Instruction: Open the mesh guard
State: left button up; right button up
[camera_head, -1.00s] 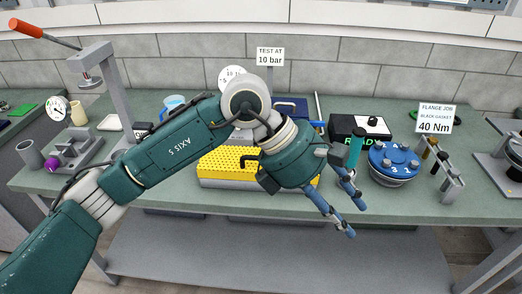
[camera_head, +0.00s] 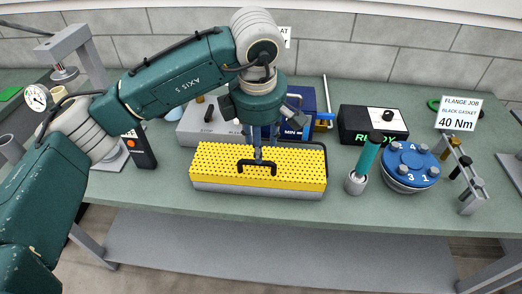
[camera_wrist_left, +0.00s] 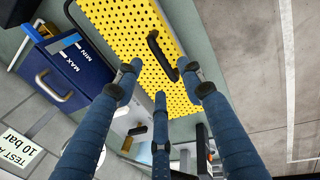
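The mesh guard (camera_head: 225,167) is a yellow perforated cover lying flat over a grey base on the bench. Its black handle (camera_head: 257,164) is near the middle of the cover. My left gripper (camera_head: 260,150) points down just behind and above the handle. In the left wrist view, the left gripper's (camera_wrist_left: 160,78) blue fingers are spread, with nothing between them. The handle (camera_wrist_left: 162,56) shows just beyond the fingertips, and the yellow guard (camera_wrist_left: 120,28) lies below. I cannot tell whether a finger touches the handle. My right gripper is in neither view.
A blue box marked MIN (camera_head: 299,108) and a grey block (camera_head: 197,128) stand behind the guard. A black device (camera_head: 143,150) stands left. The bench front edge is clear.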

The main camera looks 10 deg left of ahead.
pick_arm(q)
jog(key=p+x, duration=0.1)
jog(key=x, duration=0.2)
jog(key=shift+w+f, duration=0.15)
jog(key=shift+f, duration=0.15)
jog(key=p+x, duration=0.1)
jog(key=x, duration=0.2)
jog(key=shift+w+f, duration=0.2)
jog(key=shift+f, duration=0.05)
grip_shut()
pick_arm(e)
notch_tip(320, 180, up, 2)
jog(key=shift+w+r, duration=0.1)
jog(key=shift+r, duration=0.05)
